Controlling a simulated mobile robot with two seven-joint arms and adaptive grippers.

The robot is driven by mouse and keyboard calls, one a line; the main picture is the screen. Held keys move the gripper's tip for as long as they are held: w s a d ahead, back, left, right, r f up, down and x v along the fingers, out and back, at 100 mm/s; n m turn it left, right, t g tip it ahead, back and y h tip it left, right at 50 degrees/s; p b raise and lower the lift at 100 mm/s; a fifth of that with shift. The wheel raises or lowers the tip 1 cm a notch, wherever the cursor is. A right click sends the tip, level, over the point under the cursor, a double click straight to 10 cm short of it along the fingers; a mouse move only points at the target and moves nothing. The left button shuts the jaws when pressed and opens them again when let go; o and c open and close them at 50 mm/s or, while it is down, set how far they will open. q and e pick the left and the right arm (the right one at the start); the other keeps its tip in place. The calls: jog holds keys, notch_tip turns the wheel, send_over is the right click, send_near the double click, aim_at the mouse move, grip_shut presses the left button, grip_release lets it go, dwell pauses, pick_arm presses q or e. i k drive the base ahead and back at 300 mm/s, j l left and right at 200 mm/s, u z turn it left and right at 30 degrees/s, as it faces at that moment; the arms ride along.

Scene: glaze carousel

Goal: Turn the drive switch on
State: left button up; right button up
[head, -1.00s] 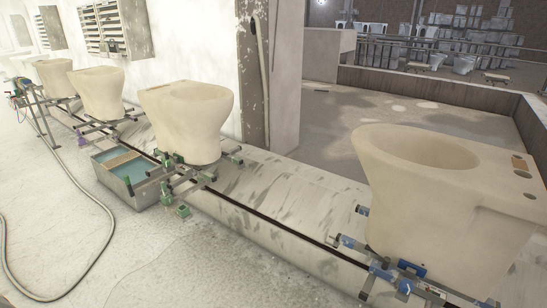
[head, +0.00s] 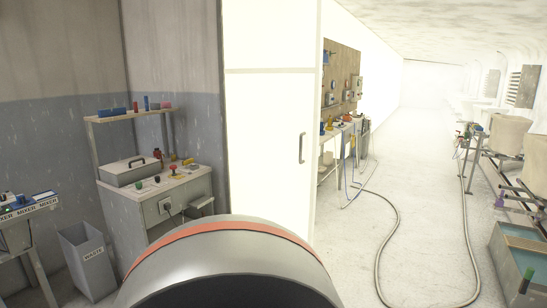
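I cannot make out for sure which control is the drive switch. A grey control desk (head: 165,205) stands at left centre in the head view. On its top are a red mushroom button (head: 173,170), a small green knob (head: 138,185) and a dark knob (head: 156,180). A dark fitting (head: 167,207) sits on its front face; its setting is too small to read. Neither of my grippers shows. A large rounded grey part of mine with an orange band fills the bottom middle and hides the foot of the desk.
A grey waste bin (head: 88,262) and a bench labelled MIXER (head: 28,207) stand at left. A white door (head: 270,140) is in the middle. A hose (head: 388,230) lies on the open floor at right. Toilet casts (head: 510,135) and a water tank (head: 520,255) line the right.

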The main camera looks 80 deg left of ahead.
aim_at(187, 163)
jog(key=u, duration=3.15)
jog(key=i+l, duration=0.1)
jog(key=i, duration=0.35)
jog(key=i+l+u, duration=0.1)
jog(key=i, duration=0.4)
jog(key=i+l, duration=0.15)
jog(key=i, duration=0.3)
jog(key=i+l+u, duration=0.1)
jog(key=i, duration=0.35)
jog(key=i+l, duration=0.25)
jog(key=i, duration=0.25)
jog(key=i+l+u, duration=0.1)
jog(key=i, duration=0.35)
